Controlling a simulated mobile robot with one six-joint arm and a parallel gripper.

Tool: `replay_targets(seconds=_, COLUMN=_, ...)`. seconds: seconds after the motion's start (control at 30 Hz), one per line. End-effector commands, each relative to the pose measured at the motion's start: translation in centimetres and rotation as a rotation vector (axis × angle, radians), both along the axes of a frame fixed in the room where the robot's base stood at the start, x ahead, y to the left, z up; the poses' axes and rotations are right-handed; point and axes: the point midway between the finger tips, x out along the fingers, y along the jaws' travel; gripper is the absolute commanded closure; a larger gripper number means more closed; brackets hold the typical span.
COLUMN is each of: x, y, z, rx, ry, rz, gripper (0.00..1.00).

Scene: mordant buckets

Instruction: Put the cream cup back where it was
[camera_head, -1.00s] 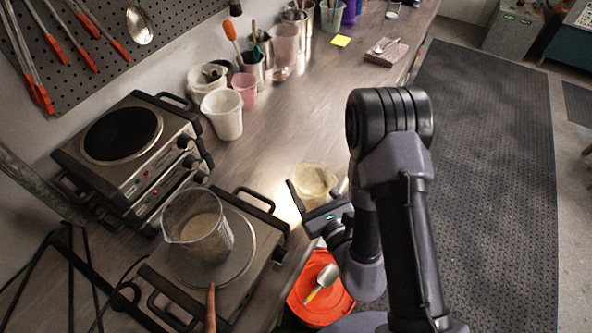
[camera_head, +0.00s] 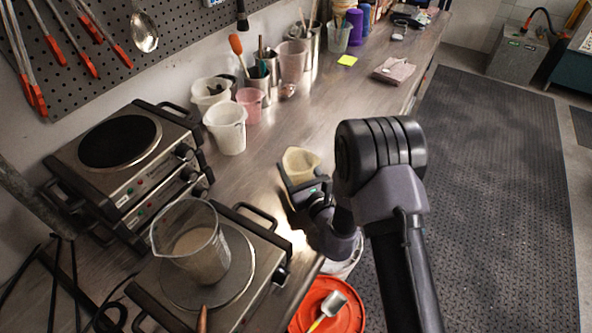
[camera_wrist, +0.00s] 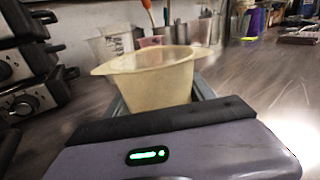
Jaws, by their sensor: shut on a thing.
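The cream cup (camera_head: 300,162) is a small translucent yellowish cup with a wide rim. It is upright over the front part of the steel counter, right of the hot plates. My gripper (camera_head: 303,182) is shut on it from the near side. In the wrist view the cream cup (camera_wrist: 155,80) fills the middle, between the fingers of my gripper (camera_wrist: 160,100), which it partly hides. I cannot tell whether the cup's base touches the counter.
A glass beaker (camera_head: 192,245) stands on the near hot plate (camera_head: 245,245). White cups (camera_head: 226,130), a pink cup (camera_head: 250,103) and tool holders line the wall. A yellow note (camera_head: 347,61) lies further back. The middle counter is clear.

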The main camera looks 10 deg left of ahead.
Motion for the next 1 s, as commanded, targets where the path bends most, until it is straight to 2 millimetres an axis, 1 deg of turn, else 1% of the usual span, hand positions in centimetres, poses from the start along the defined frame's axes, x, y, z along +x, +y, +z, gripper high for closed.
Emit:
replay_targets(seconds=0.03, x=0.0, y=0.0, z=-0.7, rx=0.001, ry=-0.001, rz=0.0, gripper=0.9)
replay_targets(seconds=0.2, x=0.0, y=0.0, z=-0.3, rx=0.0, ry=-0.002, rz=-0.001, gripper=0.9)
replay_targets(seconds=0.37, x=0.0, y=0.0, z=-0.9, rx=0.0, ry=-0.002, rz=-0.001, gripper=0.9)
replay_targets(seconds=0.4, x=0.0, y=0.0, z=-0.7, rx=0.0, ry=-0.001, rz=-0.001, gripper=0.3)
replay_targets(seconds=0.47, x=0.0, y=0.0, z=-0.7, rx=0.0, ry=-0.001, rz=0.0, gripper=0.18)
replay_targets(seconds=0.5, x=0.0, y=0.0, z=-0.7, rx=0.0, ry=-0.001, rz=0.0, gripper=0.16)
replay_targets(seconds=0.77, x=0.0, y=0.0, z=-0.6, rx=0.0, ry=-0.001, rz=0.0, gripper=0.16)
replay_targets(seconds=0.83, x=0.0, y=0.0, z=-0.1, rx=0.0, ry=-0.002, rz=0.0, gripper=0.16)
replay_targets(seconds=0.93, x=-1.2, y=-0.8, z=-0.3, rx=-0.001, ry=0.001, rz=0.0, gripper=0.16)
replay_targets(seconds=1.0, x=-2.5, y=-1.8, z=-0.3, rx=-0.001, ry=0.003, rz=-0.002, gripper=0.16)
